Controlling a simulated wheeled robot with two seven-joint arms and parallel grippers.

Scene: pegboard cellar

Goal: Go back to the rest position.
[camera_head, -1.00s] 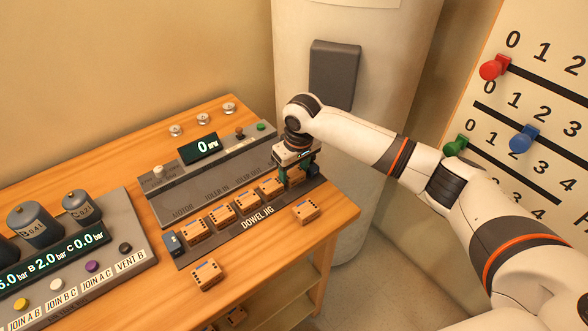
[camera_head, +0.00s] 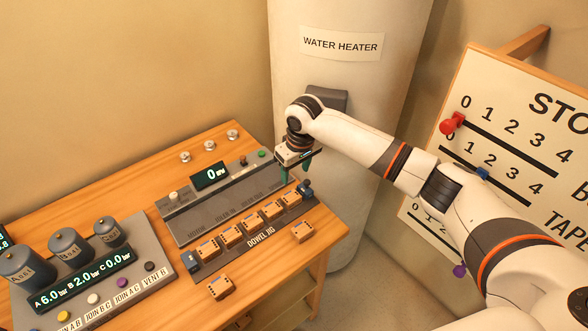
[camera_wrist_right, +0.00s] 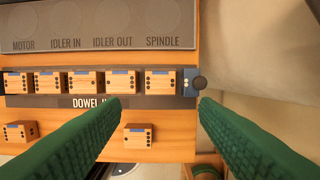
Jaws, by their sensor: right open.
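My right gripper (camera_head: 297,167) hangs in the air above the right end of the dowel jig (camera_head: 262,241). Its green fingers are apart with nothing between them. In the right wrist view the open fingers (camera_wrist_right: 160,105) point toward the jig's right end, where a dark blue end piece with a round knob (camera_wrist_right: 198,83) shows. Several wooden blocks (camera_head: 231,236) sit in a row in the jig, also seen in the wrist view (camera_wrist_right: 84,83). My left gripper is not in view.
Two loose blocks lie on the bench in front of the jig, one left (camera_head: 221,287) and one right (camera_head: 303,231). A gauge panel (camera_head: 150,290) stands at left, a motor panel (camera_head: 228,208) behind the jig. A water heater (camera_head: 345,75) and a pegged board (camera_head: 505,135) stand close to my arm.

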